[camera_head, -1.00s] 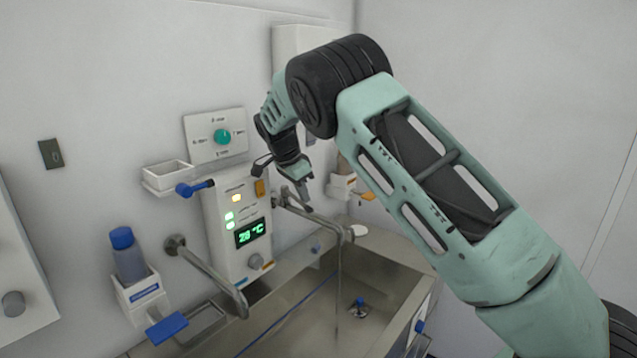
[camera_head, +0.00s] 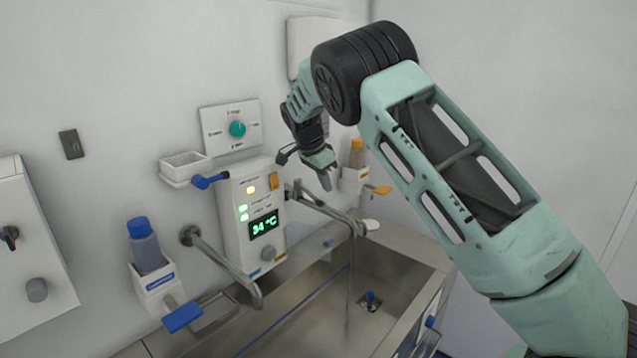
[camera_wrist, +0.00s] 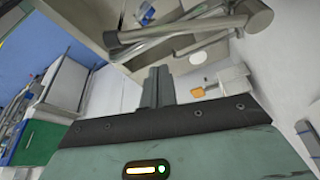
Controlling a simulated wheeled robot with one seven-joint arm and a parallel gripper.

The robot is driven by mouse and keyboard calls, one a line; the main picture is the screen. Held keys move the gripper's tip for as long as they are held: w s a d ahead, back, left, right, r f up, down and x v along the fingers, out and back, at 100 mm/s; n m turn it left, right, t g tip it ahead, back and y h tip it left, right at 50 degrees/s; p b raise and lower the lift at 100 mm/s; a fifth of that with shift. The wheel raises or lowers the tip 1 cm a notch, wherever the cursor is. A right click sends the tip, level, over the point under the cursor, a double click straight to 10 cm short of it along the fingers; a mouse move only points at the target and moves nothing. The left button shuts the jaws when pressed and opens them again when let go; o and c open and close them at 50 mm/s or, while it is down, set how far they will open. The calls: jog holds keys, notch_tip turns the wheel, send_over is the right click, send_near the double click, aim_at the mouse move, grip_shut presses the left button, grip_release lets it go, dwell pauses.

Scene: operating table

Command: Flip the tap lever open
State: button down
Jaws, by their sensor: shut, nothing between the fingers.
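The white tap control box (camera_head: 245,220) is on the wall above the sink, with lit buttons and a display reading 34 °C. A blue lever (camera_head: 209,181) sticks out from its upper left. The right metal spout (camera_head: 332,208) reaches over the sink, with a thin vertical streak like running water (camera_head: 348,275) below its tip. My gripper (camera_head: 327,184) points down near this spout, right of the box; contact cannot be told. In the wrist view its fingers (camera_wrist: 157,75) are together and empty, and the spout (camera_wrist: 195,32) crosses above them. Any lever behind my gripper is hidden.
A steel sink (camera_head: 400,262) lies below. A second spout (camera_head: 220,262) and a blue-capped bottle (camera_head: 146,252) in a holder are on the left. A dispenser with an orange paddle (camera_head: 381,190) is right of my gripper. A white tray (camera_head: 185,165) and dial panel (camera_head: 231,130) are above.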

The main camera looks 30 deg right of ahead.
jog(key=b+v, duration=0.3)
jog(key=v, duration=0.7)
jog(key=shift+d, duration=0.35)
jog(key=shift+w+a, duration=0.1)
